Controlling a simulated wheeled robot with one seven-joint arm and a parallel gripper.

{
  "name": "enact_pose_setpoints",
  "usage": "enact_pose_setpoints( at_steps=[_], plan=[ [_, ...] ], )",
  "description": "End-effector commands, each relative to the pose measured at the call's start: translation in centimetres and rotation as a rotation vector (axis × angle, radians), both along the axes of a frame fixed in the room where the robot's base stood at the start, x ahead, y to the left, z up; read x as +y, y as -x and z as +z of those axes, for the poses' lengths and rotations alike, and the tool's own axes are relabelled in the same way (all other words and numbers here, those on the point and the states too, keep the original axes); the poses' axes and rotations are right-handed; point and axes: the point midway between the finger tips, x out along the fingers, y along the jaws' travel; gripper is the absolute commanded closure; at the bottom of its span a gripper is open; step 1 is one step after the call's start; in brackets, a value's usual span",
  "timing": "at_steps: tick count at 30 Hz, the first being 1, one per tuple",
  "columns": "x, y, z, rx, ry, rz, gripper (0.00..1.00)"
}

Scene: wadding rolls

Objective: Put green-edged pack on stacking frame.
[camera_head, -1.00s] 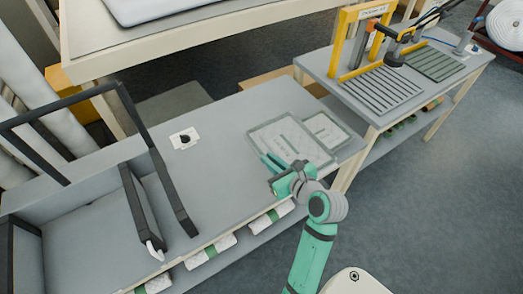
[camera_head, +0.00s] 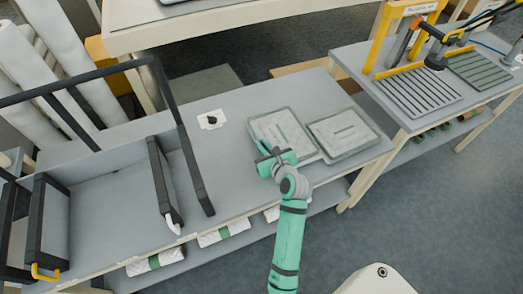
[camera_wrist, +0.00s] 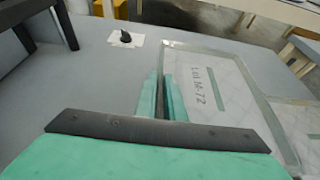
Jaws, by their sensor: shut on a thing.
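Two flat, pale packs with grey-green edges lie side by side on the grey table. The left pack (camera_head: 285,128) is at my gripper and shows a "Lot M-72" label in the wrist view (camera_wrist: 222,72). The right pack (camera_head: 345,132) lies close beside it. My gripper (camera_head: 266,151) is shut at the near-left edge of the left pack; in the wrist view its green fingers (camera_wrist: 163,85) are close together along that edge. The gripped strip is hidden between the fingers. I cannot tell for certain which structure is the stacking frame; a black upright frame (camera_head: 178,120) stands left on the table.
A small black knob on a white plate (camera_head: 211,120) sits left of the packs. A second table at right bears a yellow frame (camera_head: 378,40) and slatted mats (camera_head: 418,92). White packs (camera_head: 222,233) lie on the shelf below. The tabletop between knob and black frame is clear.

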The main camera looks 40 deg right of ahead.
Motion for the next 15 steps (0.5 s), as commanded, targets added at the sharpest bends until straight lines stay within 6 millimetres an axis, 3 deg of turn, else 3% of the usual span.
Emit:
enact_pose_setpoints(
  at_steps=[7,15],
  plan=[
    [0.0,-0.3,-3.2,0.000,-0.003,-0.002,1.00],
    [0.0,-0.4,-3.4,-0.001,0.001,-0.001,1.00]
  ],
)
